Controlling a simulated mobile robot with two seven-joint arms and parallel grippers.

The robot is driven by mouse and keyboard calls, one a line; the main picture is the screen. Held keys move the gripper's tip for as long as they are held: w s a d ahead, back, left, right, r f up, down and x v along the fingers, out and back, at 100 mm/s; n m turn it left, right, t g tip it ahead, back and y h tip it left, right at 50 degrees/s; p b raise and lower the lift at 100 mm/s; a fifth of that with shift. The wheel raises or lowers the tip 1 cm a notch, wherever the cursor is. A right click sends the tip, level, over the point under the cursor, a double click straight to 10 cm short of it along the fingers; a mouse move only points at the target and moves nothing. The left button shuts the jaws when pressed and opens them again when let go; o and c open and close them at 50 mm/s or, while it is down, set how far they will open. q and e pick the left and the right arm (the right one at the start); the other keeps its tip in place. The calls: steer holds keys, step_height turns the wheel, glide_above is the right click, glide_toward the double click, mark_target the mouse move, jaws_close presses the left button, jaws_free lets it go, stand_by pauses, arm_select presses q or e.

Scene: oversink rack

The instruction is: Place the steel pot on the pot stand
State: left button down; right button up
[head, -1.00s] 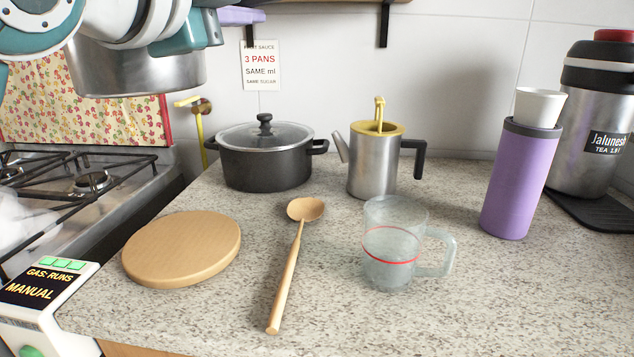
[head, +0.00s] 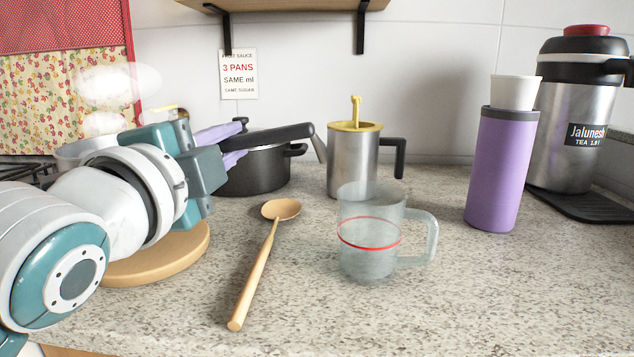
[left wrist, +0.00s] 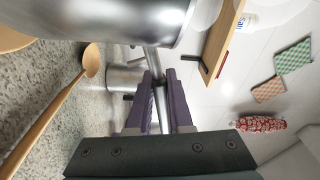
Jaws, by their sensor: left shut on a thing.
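The steel pot (head: 75,151) is mostly hidden behind my left wrist in the head view; only part of its rim shows. Its shiny side (left wrist: 110,25) fills the top of the left wrist view. The round wooden pot stand (head: 165,257) lies on the counter, partly covered by my left arm. Whether the pot touches the stand is hidden. My right gripper is not in view.
A black lidded pot (head: 262,172) and a steel coffee pot (head: 352,165) stand behind. A wooden spoon (head: 256,270) and a clear measuring jug (head: 370,240) are right of the stand. A purple flask (head: 495,170) stands further right. The front right counter is clear.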

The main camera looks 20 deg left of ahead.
arm_select(q)
steer(key=shift+f+b, duration=0.5)
steer(key=shift+f, duration=1.35)
steer(key=c, duration=0.8)
jaws_free()
steer(key=shift+f, duration=0.1)
steer(key=s, duration=0.8)
steer(key=s+d, duration=0.1)
steer(key=s, duration=0.3)
steer(key=shift+d+p, duration=0.1)
steer(key=shift+p, duration=0.2)
